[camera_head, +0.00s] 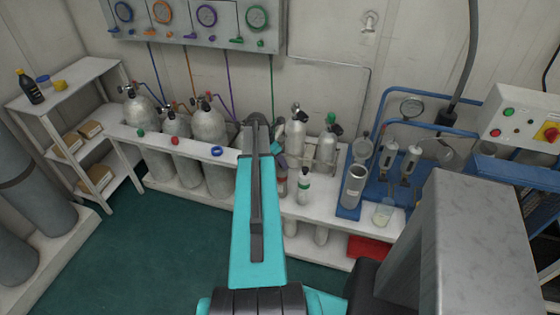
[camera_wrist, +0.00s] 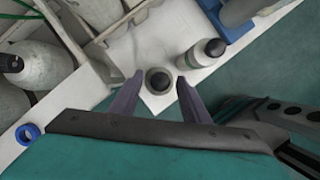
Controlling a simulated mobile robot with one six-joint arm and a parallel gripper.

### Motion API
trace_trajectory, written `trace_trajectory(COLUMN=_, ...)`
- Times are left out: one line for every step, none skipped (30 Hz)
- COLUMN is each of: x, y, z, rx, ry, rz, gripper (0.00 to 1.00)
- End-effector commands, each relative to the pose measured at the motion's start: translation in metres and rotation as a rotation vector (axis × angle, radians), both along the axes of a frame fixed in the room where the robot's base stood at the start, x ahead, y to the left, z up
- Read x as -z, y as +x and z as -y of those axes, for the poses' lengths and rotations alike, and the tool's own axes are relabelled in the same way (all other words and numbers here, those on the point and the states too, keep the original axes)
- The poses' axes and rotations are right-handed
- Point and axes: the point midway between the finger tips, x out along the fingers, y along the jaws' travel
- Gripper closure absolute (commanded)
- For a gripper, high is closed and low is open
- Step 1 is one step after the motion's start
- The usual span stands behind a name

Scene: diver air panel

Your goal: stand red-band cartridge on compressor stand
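The red-band cartridge (camera_head: 282,183) stands upright on the white bench shelf, partly hidden by my arm in the head view. From above, its round black cap (camera_wrist: 158,80) shows between my fingertips in the wrist view; its band is hidden there. My gripper (camera_wrist: 160,78) is open, one finger either side of the cap, with small gaps visible. How deep the fingers reach is unclear. A green-band cartridge (camera_head: 304,187) stands just to the right, also in the wrist view (camera_wrist: 206,52). The blue compressor stand (camera_head: 347,212) is further right and carries a grey open cylinder (camera_head: 354,186).
Large grey tanks (camera_head: 208,124) stand in the white rack (camera_head: 190,148) left of my arm. A blue ring (camera_head: 217,151) lies on its front ledge. A clear beaker (camera_head: 383,212) stands right of the blue stand. Green floor (camera_head: 150,250) is open in front.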

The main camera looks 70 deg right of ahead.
Motion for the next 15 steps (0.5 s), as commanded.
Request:
trace_trajectory(x=-0.0001, y=0.0000, z=0.0000, rx=0.000, ry=0.000, rz=0.000, gripper=0.58)
trace_trajectory(x=-0.0001, y=0.0000, z=0.0000, rx=0.000, ry=0.000, rz=0.000, gripper=0.58)
trace_trajectory(x=-0.0001, y=0.0000, z=0.0000, rx=0.000, ry=0.000, rz=0.000, gripper=0.58)
trace_trajectory(x=-0.0001, y=0.0000, z=0.0000, rx=0.000, ry=0.000, rz=0.000, gripper=0.58)
trace_trajectory(x=-0.0001, y=0.0000, z=0.0000, rx=0.000, ry=0.000, rz=0.000, gripper=0.58)
trace_trajectory(x=-0.0004, y=0.0000, z=0.0001, rx=0.000, ry=0.000, rz=0.000, gripper=0.58)
trace_trajectory(x=-0.0007, y=0.0000, z=0.0000, rx=0.000, ry=0.000, rz=0.000, gripper=0.58)
trace_trajectory(x=-0.0012, y=0.0000, z=0.0000, rx=0.000, ry=0.000, rz=0.000, gripper=0.58)
trace_trajectory(x=-0.0024, y=0.0000, z=0.0001, rx=0.000, ry=0.000, rz=0.000, gripper=0.58)
trace_trajectory(x=-0.0035, y=-0.0001, z=0.0001, rx=0.000, ry=0.000, rz=0.000, gripper=0.58)
trace_trajectory(x=-0.0038, y=0.0003, z=-0.0003, rx=0.000, ry=-0.001, rz=0.001, gripper=0.58)
trace_trajectory(x=-0.0051, y=0.0008, z=-0.0008, rx=0.000, ry=-0.001, rz=0.001, gripper=0.58)
trace_trajectory(x=-0.0063, y=0.0011, z=-0.0012, rx=0.000, ry=-0.001, rz=0.001, gripper=0.58)
trace_trajectory(x=-0.0078, y=0.0015, z=-0.0018, rx=0.000, ry=-0.001, rz=0.001, gripper=0.58)
trace_trajectory(x=-0.0101, y=0.0022, z=-0.0028, rx=0.000, ry=0.000, rz=0.000, gripper=0.58)
